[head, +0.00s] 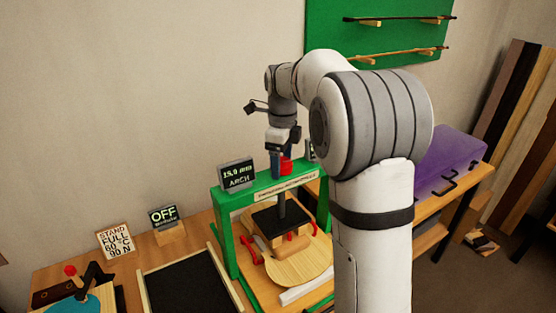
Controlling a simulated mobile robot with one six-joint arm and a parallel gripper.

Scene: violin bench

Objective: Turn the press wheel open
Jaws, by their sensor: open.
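The green press frame (223,227) stands on the bench, with a dark vertical screw (282,206) running down to a black plate (270,220). Below the plate lie wooden pieces, including a pale curved board (298,268). A red part (287,166) shows at the top of the press, mostly behind my gripper; it may be the press wheel, but its full shape is hidden. My gripper (281,168) points down over the top of the press, with its blue-tipped fingers at the red part. The gripper is open. I cannot tell whether the fingers touch the red part.
A display reading 15.0 mm ARCH (238,175) sits on the press beam. A purple case (450,160) is at right.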

